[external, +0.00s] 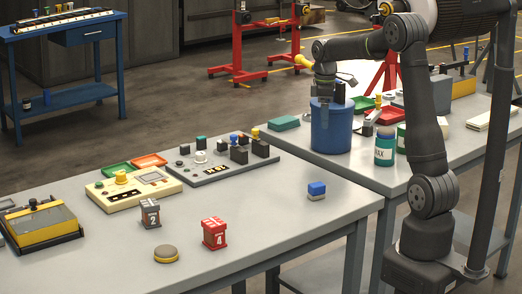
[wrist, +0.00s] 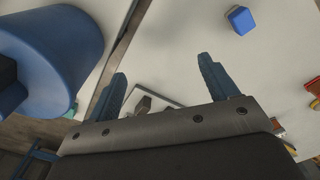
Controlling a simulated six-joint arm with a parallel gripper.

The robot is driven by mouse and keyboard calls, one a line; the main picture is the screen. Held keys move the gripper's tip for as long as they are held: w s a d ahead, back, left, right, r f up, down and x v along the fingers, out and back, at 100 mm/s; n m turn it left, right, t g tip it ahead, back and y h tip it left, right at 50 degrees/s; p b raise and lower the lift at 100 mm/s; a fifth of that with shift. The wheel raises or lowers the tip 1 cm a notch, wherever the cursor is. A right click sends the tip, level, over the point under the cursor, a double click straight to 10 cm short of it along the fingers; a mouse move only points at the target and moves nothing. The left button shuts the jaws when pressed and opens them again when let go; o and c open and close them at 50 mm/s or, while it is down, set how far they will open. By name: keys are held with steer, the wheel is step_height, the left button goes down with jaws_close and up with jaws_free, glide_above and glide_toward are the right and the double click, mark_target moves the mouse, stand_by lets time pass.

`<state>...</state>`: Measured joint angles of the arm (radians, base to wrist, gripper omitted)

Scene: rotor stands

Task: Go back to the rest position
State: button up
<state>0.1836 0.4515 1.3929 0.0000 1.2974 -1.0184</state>
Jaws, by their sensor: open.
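My gripper (wrist: 160,85) is open in the wrist view, with its two blue fingers apart and nothing between them. In the external view the gripper (external: 333,97) is at the far table, just by the top of a blue cylindrical container (external: 331,130). The container also shows large at the left of the wrist view (wrist: 50,55). I cannot tell from the external view whether the gripper touches it. Dark items stick out at the container's top, partly hidden by the gripper.
A green-labelled can (external: 385,150) stands right of the container. Control panels sit farther left.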

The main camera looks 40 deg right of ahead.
steer(key=w+a+f+n, duration=0.1)
steer(key=a+n, duration=0.1)
steer(key=a, duration=0.7)
steer(key=w+a+f+n, duration=0.2)
steer(key=a+n, duration=0.1)
steer(key=a, duration=0.7)
steer(key=shift+f, duration=0.2)
